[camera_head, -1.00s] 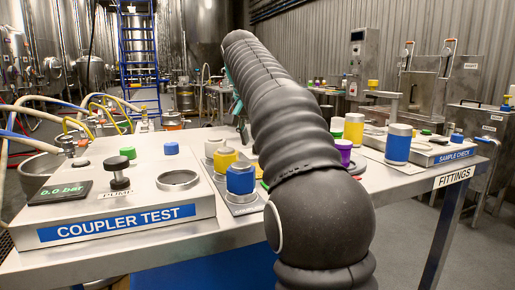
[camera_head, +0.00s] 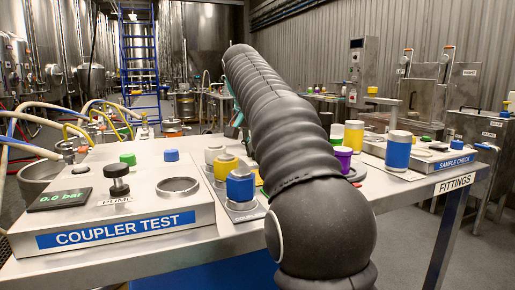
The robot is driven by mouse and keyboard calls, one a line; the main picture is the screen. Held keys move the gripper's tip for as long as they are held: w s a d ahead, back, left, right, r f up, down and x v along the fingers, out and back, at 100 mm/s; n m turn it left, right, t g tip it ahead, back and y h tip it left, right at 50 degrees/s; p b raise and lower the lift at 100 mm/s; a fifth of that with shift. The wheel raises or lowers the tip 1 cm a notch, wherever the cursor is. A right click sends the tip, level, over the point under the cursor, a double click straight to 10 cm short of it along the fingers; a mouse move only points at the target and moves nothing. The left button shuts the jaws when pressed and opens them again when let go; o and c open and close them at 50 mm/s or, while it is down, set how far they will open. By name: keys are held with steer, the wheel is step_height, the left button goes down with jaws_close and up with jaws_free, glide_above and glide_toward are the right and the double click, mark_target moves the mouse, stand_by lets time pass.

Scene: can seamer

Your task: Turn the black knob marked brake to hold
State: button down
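I cannot make out a black knob marked brake in this view. A black knob (camera_head: 117,180) stands on the coupler test box (camera_head: 90,225) at the left, but the label beside it appears to read PUMP. My arm, in a dark ribbed sleeve, runs from the lower middle up and away over the table. My gripper is hidden beyond the arm, so its fingers and anything in them do not show.
A blue ladder (camera_head: 138,60) and steel tanks stand behind. Floor shows clear at the lower right.

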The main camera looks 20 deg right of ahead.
steer(key=shift+r, duration=0.1)
steer(key=m+p, duration=0.1)
steer(key=p, duration=0.1)
steer(key=m+g+p, duration=0.1)
steer(key=m, duration=0.1)
steer(key=shift+w+r+p, duration=0.1)
steer(key=shift+r+p, duration=0.1)
steer(key=shift+p, duration=0.2)
steer(key=m+g+h+p, duration=0.1)
steer(key=m+p, duration=0.2)
steer(key=shift+w+f+m, duration=0.1)
steer(key=shift+m, duration=0.2)
steer(key=m+g, duration=0.1)
steer(key=m+p, duration=0.1)
steer(key=m, duration=0.1)
steer(key=shift+w+f+m+g, duration=0.1)
steer(key=shift+f+m+g, duration=0.1)
steer(key=shift+m+g, duration=0.9)
steer(key=shift+m, duration=1)
steer(key=c, duration=0.8)
jaws_free()
